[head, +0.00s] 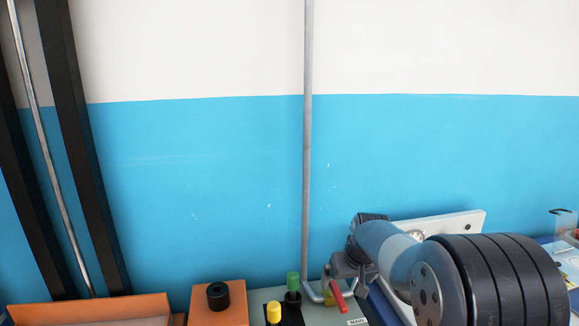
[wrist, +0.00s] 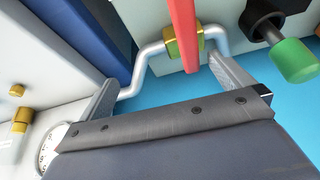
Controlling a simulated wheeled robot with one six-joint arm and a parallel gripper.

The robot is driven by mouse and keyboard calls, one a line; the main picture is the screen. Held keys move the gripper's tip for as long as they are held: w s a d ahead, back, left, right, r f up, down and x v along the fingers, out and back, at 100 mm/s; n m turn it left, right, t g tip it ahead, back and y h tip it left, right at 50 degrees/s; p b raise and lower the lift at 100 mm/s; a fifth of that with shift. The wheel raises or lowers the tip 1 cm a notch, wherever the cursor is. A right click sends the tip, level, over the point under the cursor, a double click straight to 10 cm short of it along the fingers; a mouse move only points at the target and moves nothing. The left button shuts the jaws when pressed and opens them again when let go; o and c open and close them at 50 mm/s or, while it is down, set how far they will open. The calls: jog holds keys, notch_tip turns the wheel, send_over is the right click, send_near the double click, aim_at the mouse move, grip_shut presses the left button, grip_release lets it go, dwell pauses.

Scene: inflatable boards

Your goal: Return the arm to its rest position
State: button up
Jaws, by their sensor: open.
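My arm comes in from the lower right of the head view, its gripper (head: 342,274) low beside a grey vertical pipe (head: 307,150). In the wrist view my gripper (wrist: 168,78) is open, with its two grey fingers spread apart. A red lever (wrist: 184,30) on a brass valve (wrist: 203,42) shows beyond and between the fingers, on a bent grey pipe (wrist: 150,55). No object is held. The red lever (head: 338,296) also shows just below the gripper in the head view. Whether a finger touches the pipe or lever I cannot tell.
A green knob (head: 293,282) and a yellow knob (head: 274,312) stand left of the lever. An orange box (head: 232,308) with a black knob (head: 218,295) is further left. A white panel (head: 455,224) is behind my arm. The blue and white wall above is mostly clear.

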jog(key=shift+s+r, duration=0.2)
jog(key=shift+r, duration=0.45)
